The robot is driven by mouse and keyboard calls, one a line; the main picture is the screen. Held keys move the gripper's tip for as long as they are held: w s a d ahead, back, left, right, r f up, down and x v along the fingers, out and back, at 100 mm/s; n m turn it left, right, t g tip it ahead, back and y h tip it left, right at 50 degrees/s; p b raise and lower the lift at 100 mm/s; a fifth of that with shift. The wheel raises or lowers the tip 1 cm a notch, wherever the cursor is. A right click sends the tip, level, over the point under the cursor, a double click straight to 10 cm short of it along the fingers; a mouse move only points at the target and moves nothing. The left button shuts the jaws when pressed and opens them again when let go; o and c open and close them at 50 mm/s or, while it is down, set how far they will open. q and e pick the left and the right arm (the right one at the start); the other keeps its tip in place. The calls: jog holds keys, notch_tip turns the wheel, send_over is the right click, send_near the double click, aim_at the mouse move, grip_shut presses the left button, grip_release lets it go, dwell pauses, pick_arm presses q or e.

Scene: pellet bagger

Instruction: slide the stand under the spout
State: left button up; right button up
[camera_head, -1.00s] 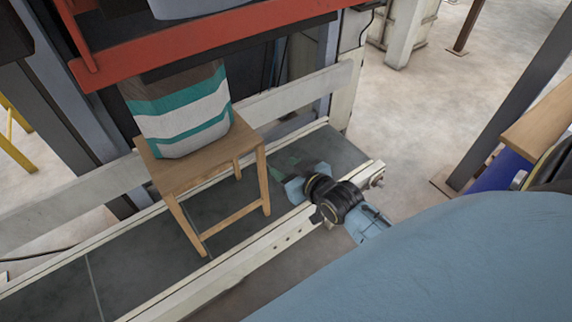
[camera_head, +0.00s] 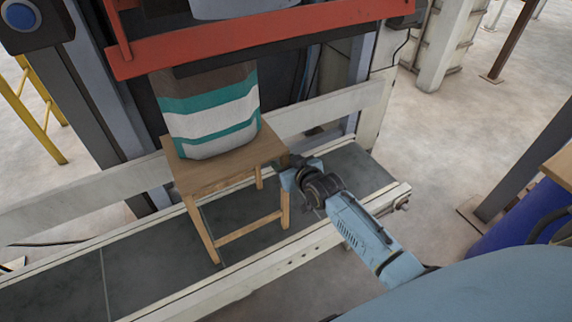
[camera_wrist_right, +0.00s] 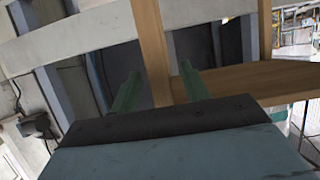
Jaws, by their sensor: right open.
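The stand, a wooden stool (camera_head: 205,178), stands upright on the dark conveyor belt (camera_head: 60,285). A white, teal and brown bag (camera_head: 212,115) sits on its seat, its top hidden by the frame above. A grey rounded part (camera_head: 235,8) shows at the top edge; I cannot tell if it is the spout. My right gripper (camera_head: 287,160) is at the seat's right corner in the head view. In the right wrist view its green fingers (camera_wrist_right: 160,85) are apart and empty, with a wooden leg (camera_wrist_right: 150,45) showing between them; contact is unclear. My left gripper is out of view.
A red crossbar (camera_head: 260,38) spans above the bag. Pale rails (camera_head: 290,255) run along both sides of the belt. A yellow frame (camera_head: 40,115) stands at left, and a grey post (camera_head: 525,155) at right. The belt left of the stool is clear.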

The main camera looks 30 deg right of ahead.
jog(key=shift+c, duration=0.4)
grip_shut()
dwell(1.1)
